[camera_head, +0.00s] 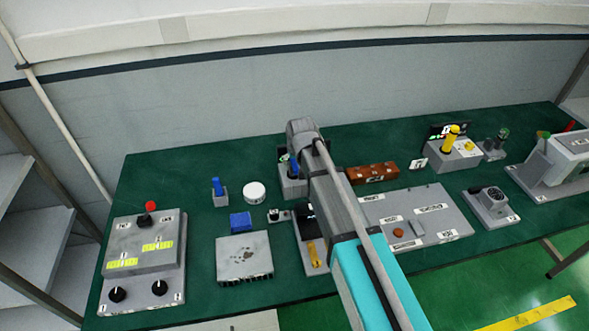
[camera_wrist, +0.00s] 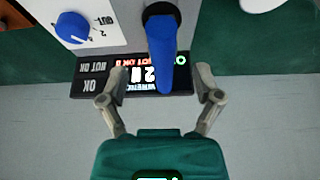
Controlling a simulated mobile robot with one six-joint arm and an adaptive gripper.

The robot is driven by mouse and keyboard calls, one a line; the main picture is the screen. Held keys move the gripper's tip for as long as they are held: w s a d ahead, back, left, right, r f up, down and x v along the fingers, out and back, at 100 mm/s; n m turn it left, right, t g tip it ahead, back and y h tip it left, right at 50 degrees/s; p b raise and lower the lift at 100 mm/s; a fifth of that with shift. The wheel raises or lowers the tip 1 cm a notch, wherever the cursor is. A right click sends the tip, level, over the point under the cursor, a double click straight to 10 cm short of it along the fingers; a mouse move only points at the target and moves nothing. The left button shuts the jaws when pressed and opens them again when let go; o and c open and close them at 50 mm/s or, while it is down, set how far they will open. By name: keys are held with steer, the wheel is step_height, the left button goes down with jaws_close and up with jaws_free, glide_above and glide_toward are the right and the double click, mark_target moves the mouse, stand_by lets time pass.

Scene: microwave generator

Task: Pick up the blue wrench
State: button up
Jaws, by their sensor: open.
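In the wrist view a blue tapered handle (camera_wrist: 163,55), seated in a black round socket, points down between my fingers. It may be the blue wrench; its full shape does not show. My gripper (camera_wrist: 162,80) is open, with one finger on each side of the handle's lower end and visible gaps to both. In the head view a blue upright piece (camera_head: 294,166) stands on a grey unit, partly hidden by my arm. Another blue upright piece (camera_head: 217,186) stands on a small grey block to the left. My gripper is hidden behind my arm in the head view.
In the wrist view a blue knob (camera_wrist: 72,27) on a white panel and a black display (camera_wrist: 90,80) are close to my fingers. In the head view a blue box (camera_head: 240,221), a white round piece (camera_head: 254,192) and a brown block (camera_head: 372,173) stand on the green table (camera_head: 160,180).

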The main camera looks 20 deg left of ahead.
steer(key=shift+b+x, duration=2.35)
steer(key=shift+x, duration=0.25)
steer(key=shift+w+a, duration=0.1)
steer(key=shift+a, duration=0.05)
steer(key=shift+r, duration=0.1)
jaws_close()
